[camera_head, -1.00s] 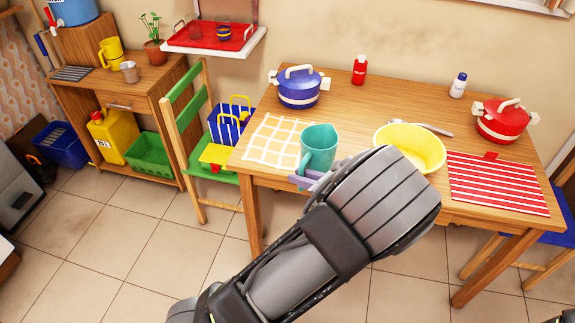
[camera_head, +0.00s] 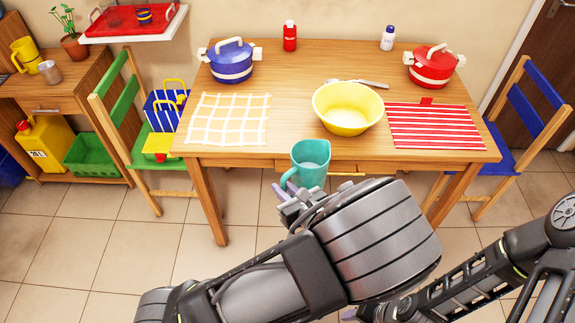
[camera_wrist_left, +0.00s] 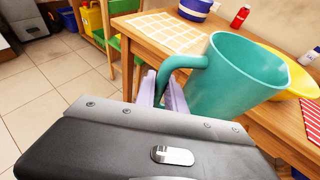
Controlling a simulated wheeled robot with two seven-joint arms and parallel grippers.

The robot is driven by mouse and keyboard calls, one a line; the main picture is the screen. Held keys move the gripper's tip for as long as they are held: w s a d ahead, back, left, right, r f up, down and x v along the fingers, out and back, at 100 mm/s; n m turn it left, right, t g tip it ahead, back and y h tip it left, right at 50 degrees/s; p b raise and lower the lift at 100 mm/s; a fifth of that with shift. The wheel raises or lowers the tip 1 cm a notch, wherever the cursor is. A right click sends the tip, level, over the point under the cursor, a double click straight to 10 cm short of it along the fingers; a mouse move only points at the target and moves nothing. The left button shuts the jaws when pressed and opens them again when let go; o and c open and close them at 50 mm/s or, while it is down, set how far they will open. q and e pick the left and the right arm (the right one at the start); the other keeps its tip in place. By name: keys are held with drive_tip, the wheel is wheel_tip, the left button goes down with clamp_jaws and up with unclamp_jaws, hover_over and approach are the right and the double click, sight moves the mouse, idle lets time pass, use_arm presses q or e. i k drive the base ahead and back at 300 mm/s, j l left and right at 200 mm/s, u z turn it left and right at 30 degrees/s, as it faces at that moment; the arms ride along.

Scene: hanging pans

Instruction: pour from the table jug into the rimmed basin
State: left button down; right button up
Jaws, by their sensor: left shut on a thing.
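The teal jug (camera_head: 311,163) is upright in front of the table's front edge in the head view. My left gripper (camera_head: 284,192) is shut on its handle, at the jug's lower left. In the left wrist view the jug (camera_wrist_left: 236,78) fills the upper right, with the lilac fingers (camera_wrist_left: 168,95) at its handle. The jug's contents cannot be made out. The yellow rimmed basin (camera_head: 348,110) stands on the table, behind and right of the jug and apart from it. My right arm shows at the lower right; its gripper is mostly hidden behind my left arm.
The wooden table (camera_head: 290,110) holds a blue pot (camera_head: 231,62), a red pot (camera_head: 434,67), a checked cloth (camera_head: 228,118) and a red striped mat (camera_head: 434,126). Cutlery (camera_head: 368,84) lies behind the basin. A green chair (camera_head: 125,110) and a blue chair (camera_head: 525,120) flank the table.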

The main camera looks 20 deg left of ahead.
sight(346, 109)
drive_tip(key=j+z, duration=0.2)
drive_tip(key=z, duration=0.2)
drive_tip(key=j+z, duration=0.2)
drive_tip(key=z, duration=0.2)
drive_tip(key=k+j+z, duration=0.1)
drive_tip(key=j, duration=0.25)
drive_tip(key=k+j, duration=0.15)
drive_tip(key=j, duration=0.2)
drive_tip(key=k+j+z, duration=0.15)
drive_tip(key=j, duration=0.2)
drive_tip(key=k+j+z, duration=0.1)
drive_tip(key=j, duration=0.25)
drive_tip(key=k+j, duration=0.15)
drive_tip(key=j, duration=0.15)
drive_tip(key=j+z, duration=0.05)
